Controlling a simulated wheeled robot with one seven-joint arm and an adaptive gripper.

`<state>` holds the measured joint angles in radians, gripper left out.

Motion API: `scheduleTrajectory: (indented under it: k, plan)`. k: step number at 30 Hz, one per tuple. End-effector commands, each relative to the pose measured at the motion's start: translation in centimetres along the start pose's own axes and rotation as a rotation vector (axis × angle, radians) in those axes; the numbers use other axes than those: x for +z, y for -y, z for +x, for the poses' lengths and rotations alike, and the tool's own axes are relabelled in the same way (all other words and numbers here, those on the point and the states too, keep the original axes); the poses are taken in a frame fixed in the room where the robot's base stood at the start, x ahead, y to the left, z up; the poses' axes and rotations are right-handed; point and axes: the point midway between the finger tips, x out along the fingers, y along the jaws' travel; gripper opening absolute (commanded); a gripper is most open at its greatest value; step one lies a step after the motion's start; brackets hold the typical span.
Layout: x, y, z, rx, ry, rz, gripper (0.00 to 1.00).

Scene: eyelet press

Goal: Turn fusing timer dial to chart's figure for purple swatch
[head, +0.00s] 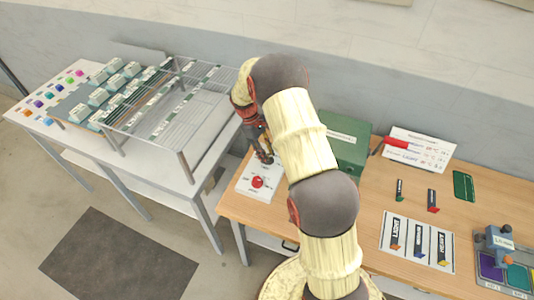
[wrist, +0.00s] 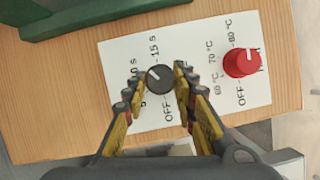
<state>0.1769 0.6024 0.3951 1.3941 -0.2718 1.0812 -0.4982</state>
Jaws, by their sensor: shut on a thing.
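The fusing timer dial (wrist: 160,80) is a small dark knob with a white pointer mark, on a white panel (wrist: 118,58). In the wrist view my gripper (wrist: 158,80) is shut on it, one finger on each side. The mark points to the upper left, roughly between the partly hidden "0 s" label and "15 s"; I cannot tell exactly where. In the head view my gripper (head: 264,156) is over the panel (head: 250,192) and hides the dial. A purple swatch (head: 489,267) lies in a tray at the right. A white card (head: 418,150) and a LIGHT-to-HEAVY sheet (head: 400,262) carry writing, mostly too small to read.
A red temperature dial (wrist: 241,60) sits close beside the timer dial. A green box (head: 345,150) stands just behind the panel on the wooden bench (head: 375,195). A wire rack (head: 185,105) and coloured dots are on the left table. A blue-grey press (head: 499,240) is at the right.

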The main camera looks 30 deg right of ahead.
Motion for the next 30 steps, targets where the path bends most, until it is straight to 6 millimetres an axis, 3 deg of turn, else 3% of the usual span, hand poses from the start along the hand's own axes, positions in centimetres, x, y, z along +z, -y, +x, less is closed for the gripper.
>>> scheduleTrajectory:
  k: [15,30]
  plan:
    - [0.06,-0.37,-0.09,-0.169,-0.002,0.409,0.02]
    - [0.07,-0.43,-0.06,-0.237,-0.003,0.574,0.02]
